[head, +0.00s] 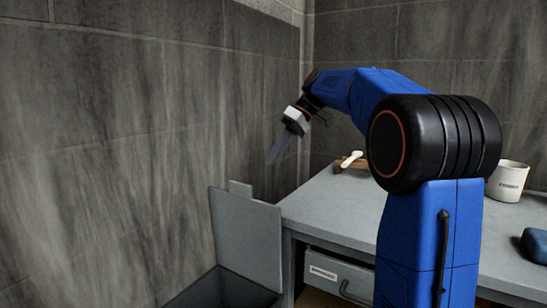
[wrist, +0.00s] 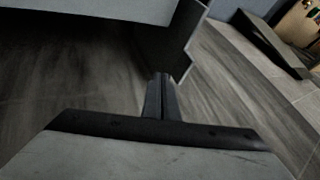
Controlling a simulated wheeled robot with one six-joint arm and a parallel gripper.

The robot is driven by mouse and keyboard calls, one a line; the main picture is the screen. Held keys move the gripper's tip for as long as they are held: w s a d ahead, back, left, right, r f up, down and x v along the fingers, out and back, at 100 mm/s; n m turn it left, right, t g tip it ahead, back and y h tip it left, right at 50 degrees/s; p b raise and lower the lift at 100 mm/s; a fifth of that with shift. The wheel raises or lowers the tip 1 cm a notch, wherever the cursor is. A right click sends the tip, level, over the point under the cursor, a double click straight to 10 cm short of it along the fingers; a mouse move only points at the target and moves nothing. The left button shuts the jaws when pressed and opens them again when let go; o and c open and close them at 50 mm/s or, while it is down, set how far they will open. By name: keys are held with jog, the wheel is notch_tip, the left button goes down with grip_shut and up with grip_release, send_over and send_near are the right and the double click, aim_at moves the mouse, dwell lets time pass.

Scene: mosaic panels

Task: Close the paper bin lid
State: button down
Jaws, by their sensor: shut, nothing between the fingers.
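The paper bin (head: 225,291) stands at the lower left in the head view, beside the desk, only its upper part in frame. Its grey lid (head: 246,238) stands open, roughly upright, with a small tab (head: 240,188) on its top edge. My gripper (head: 271,161) is in the air above the lid and a little to its right, apart from it, pointing down and left. Its fingers are shut together and empty. The fingers (wrist: 161,80) also show in the wrist view, close in the picture to a dark panel edge that I cannot identify for sure.
A grey desk (head: 325,208) with a drawer (head: 340,277) stands right of the bin. On it are a white-handled item (head: 350,159), a white mug (head: 507,181) and a dark blue object (head: 535,245). A dark streaked wall (head: 110,150) rises behind the bin.

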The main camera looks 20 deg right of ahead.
jog(key=s+a+f, duration=0.2)
jog(key=a+f, duration=0.4)
jog(key=a, duration=0.1)
jog(key=shift+a, duration=0.3)
jog(key=shift+s, duration=0.1)
